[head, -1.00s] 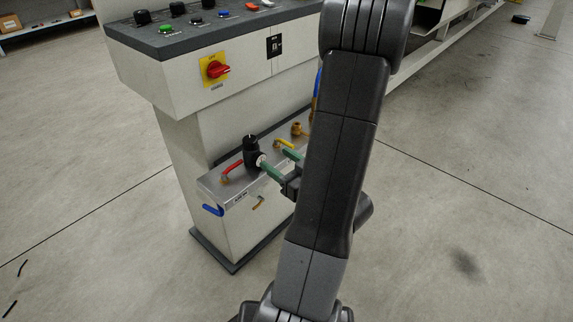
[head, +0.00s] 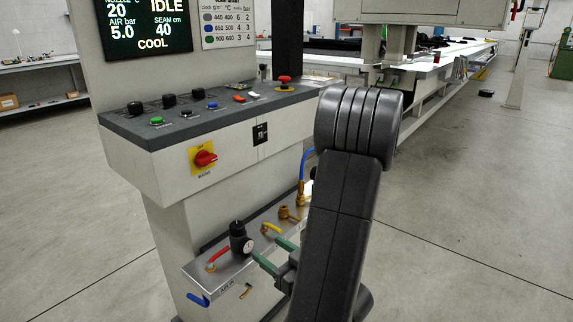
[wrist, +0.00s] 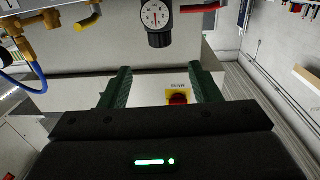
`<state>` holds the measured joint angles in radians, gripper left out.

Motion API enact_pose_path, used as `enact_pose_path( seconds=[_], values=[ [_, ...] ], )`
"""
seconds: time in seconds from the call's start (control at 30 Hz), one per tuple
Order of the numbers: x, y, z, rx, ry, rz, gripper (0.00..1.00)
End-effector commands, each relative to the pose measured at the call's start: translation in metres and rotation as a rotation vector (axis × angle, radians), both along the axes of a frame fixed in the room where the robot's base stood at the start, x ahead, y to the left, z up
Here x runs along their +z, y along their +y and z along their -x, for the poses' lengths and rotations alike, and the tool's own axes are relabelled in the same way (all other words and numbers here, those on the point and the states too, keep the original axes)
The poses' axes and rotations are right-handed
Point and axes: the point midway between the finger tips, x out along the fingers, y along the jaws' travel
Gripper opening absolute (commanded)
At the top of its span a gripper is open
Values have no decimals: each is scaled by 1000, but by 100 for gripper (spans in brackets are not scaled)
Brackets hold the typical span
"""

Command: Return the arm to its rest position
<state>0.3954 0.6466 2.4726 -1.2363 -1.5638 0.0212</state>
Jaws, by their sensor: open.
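My gripper (head: 274,255) has green fingers and is partly hidden behind my dark arm in the head view. In the wrist view my gripper (wrist: 159,88) is open, with its two green fingers apart and nothing between them. In the head view its fingers point left at the black regulator (head: 239,238) with a round gauge on the panel's lower shelf. In the wrist view the gauge (wrist: 156,14) is at the top, beyond the fingertips. I cannot tell the exact gap between fingertips and regulator.
The control console (head: 190,125) carries buttons, a red rotary switch (head: 205,158) and a screen reading IDLE and COOL. Red (head: 217,257) and yellow (head: 271,229) handles and a blue hose (head: 303,170) are near the gripper. Open floor (head: 470,230) lies to the right.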

Motion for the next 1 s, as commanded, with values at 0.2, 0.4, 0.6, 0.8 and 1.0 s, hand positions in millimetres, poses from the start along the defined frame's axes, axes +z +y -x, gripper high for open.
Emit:
enact_pose_path(
  seconds=[0.2,0.4,0.6,0.8,1.0],
  values=[
    [0,10,-9,5,-1,1,57],
    [0,24,-20,5,-1,0,57],
    [0,38,-32,5,-1,1,57],
    [-1,53,-46,5,-1,1,57],
    [0,71,-62,5,-1,1,57]
  ],
)
